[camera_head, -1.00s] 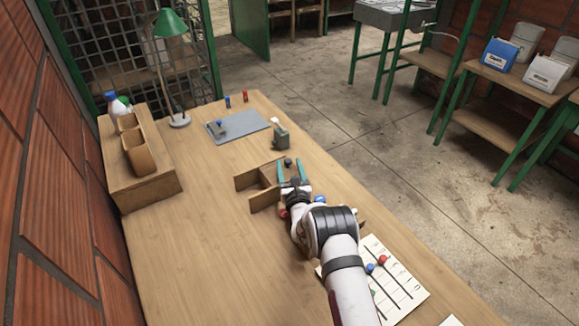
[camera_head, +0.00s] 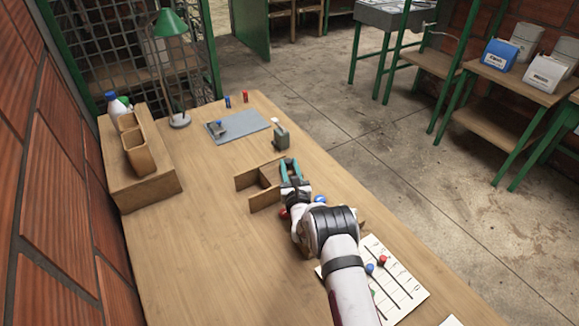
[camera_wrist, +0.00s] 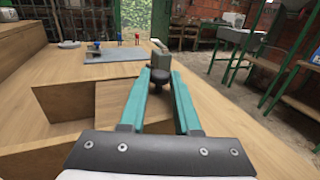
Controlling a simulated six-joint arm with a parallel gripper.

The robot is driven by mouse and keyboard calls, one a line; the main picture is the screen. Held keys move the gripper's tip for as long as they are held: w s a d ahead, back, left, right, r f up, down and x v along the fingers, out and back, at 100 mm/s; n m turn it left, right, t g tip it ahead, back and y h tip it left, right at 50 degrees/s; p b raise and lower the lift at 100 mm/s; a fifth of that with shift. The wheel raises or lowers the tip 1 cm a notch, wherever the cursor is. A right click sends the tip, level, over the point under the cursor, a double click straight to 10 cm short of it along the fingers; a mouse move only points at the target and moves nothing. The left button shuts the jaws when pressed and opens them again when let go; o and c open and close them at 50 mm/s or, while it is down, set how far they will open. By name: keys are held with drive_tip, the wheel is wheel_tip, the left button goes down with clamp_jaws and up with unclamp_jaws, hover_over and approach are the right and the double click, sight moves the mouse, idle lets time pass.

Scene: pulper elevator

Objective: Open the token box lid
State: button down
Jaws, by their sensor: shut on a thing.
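The token box (camera_head: 262,190) is a low wooden box on the table, left of my gripper in the head view. In the wrist view its walls and compartments (camera_wrist: 64,97) show at the left, with a wooden panel (camera_wrist: 112,95) near the teal fingers that looks like the lid. My gripper (camera_head: 289,164) is shut on a dark round knob, which shows between the fingertips in the wrist view (camera_wrist: 160,76). Whether the lid is raised is hard to tell; the arm hides the box's right side.
A small grey-green metal block (camera_head: 281,138) stands just beyond my fingertips. A grey mat (camera_head: 248,124) lies farther back. Red and blue tokens (camera_head: 320,199) sit by my wrist. A white lined sheet (camera_head: 402,290) lies near the front.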

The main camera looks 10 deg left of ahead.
sight(267, 176)
idle(0.7)
drive_tip(key=s+a, duration=0.5)
drive_tip(key=shift+s+a, duration=0.2)
drive_tip(key=shift+s, duration=0.05)
drive_tip(key=c, duration=0.6)
unclamp_jaws()
drive_tip(key=shift+c, duration=0.2)
drive_tip(key=v, duration=1.5)
drive_tip(key=shift+s+d, duration=0.2)
drive_tip(key=shift+s, duration=0.15)
